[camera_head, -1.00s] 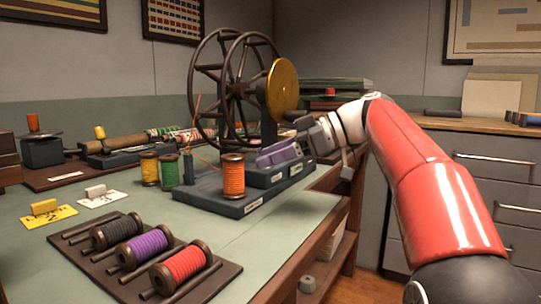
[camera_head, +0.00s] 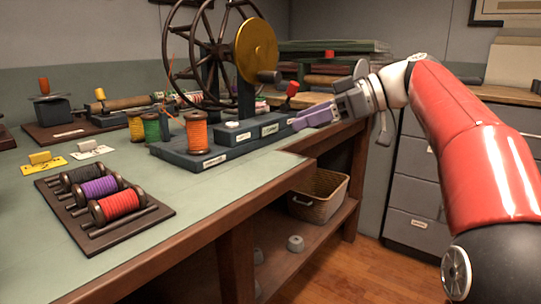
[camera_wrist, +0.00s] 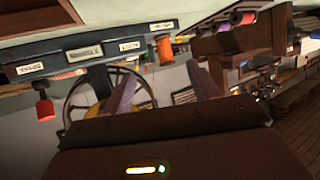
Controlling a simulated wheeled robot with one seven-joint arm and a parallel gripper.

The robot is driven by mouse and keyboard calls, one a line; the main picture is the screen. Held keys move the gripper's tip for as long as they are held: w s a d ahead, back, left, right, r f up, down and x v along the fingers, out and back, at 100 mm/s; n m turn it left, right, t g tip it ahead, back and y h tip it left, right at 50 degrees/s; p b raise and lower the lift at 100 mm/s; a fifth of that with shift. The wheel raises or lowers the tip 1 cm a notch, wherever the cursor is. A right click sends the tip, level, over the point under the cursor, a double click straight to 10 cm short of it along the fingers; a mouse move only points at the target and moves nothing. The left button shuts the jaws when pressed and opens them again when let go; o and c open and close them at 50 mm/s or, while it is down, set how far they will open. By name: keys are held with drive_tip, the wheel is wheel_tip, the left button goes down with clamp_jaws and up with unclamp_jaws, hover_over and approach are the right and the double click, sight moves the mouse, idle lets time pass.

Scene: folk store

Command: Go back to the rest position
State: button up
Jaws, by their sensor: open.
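My gripper (camera_head: 316,116) is at the table's right edge in the head view, beside the right end of the dark labelled base of the winding machine. Its purple fingers also show in the wrist view (camera_wrist: 165,92), spread apart with nothing between them. The winding machine has a large dark spoked wheel (camera_head: 201,62) and a brass disc (camera_head: 257,50). An orange spool (camera_head: 196,132) stands upright on its base. I cannot tell whether my fingertips touch the base.
A dark rack (camera_head: 98,232) holds black, purple and red spools at the table's front. A wicker basket (camera_head: 318,195) sits on the shelf below. A red-knobbed lever (camera_head: 291,89) stands close to my gripper. Grey drawers (camera_head: 418,190) stand behind my arm. Floor is clear at lower right.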

drive_tip(key=s+a+f+m+t+h+p, duration=0.1)
drive_tip(key=s+f+m+h+p, duration=0.3)
drive_tip(key=s+f+m+h, duration=0.45)
drive_tip(key=s+d+f+m+t+h+p, duration=0.1)
drive_tip(key=s+d+f+m+h, duration=0.1)
drive_tip(key=s+f, duration=0.5)
drive_tip(key=s+d+f+m+h+p, duration=0.2)
drive_tip(key=s+d+f+m, duration=0.3)
drive_tip(key=s+f, duration=0.3)
drive_tip(key=shift+s+d+f+t+h, duration=0.3)
drive_tip(key=shift+s+d+t+h, duration=0.1)
drive_tip(key=shift+s+d, duration=0.35)
drive_tip(key=shift+a, duration=0.1)
drive_tip(key=shift+c, duration=0.4)
